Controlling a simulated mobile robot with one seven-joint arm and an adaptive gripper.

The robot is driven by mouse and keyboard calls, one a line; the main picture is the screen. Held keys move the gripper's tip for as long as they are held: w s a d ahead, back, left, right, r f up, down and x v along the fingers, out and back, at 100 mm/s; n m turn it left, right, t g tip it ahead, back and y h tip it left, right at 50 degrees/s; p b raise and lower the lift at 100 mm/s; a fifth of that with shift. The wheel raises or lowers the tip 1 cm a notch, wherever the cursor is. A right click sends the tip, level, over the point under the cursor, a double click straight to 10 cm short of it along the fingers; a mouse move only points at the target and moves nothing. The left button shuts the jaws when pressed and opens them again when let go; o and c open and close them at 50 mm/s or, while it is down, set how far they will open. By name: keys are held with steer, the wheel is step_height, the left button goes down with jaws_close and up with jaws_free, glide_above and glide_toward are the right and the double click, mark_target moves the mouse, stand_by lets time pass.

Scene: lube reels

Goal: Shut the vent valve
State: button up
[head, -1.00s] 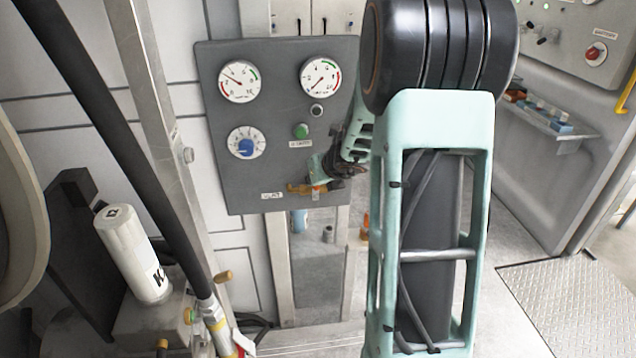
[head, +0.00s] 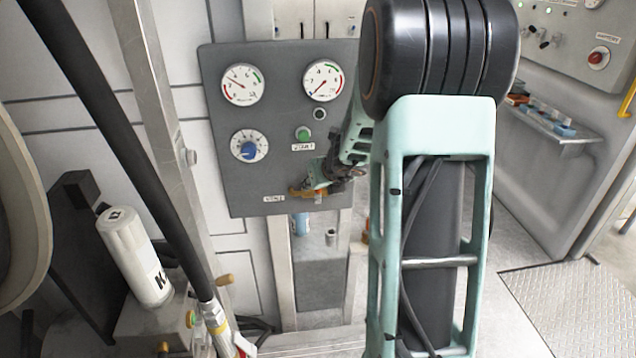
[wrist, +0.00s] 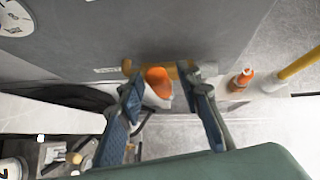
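The vent valve sits at the bottom of the grey panel, beside a small label (head: 274,198). Its brass body and orange handle (head: 300,192) show just below my gripper (head: 322,178) in the head view. In the wrist view the orange handle (wrist: 157,82) points toward the camera, between the two blue-padded fingers of my gripper (wrist: 163,88). The fingers are apart, with gaps visible on both sides of the handle. I cannot tell whether a fingertip touches the brass body (wrist: 183,70). My forearm hides the panel's right side in the head view.
The panel (head: 225,110) carries two gauges (head: 242,86), a blue knob (head: 249,151) and a green button (head: 303,133). A dark pole and a white cylinder (head: 133,258) stand at left.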

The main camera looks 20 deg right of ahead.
steer(key=d+v, duration=0.1)
steer(key=v, duration=1.1)
steer(key=shift+a, duration=0.45)
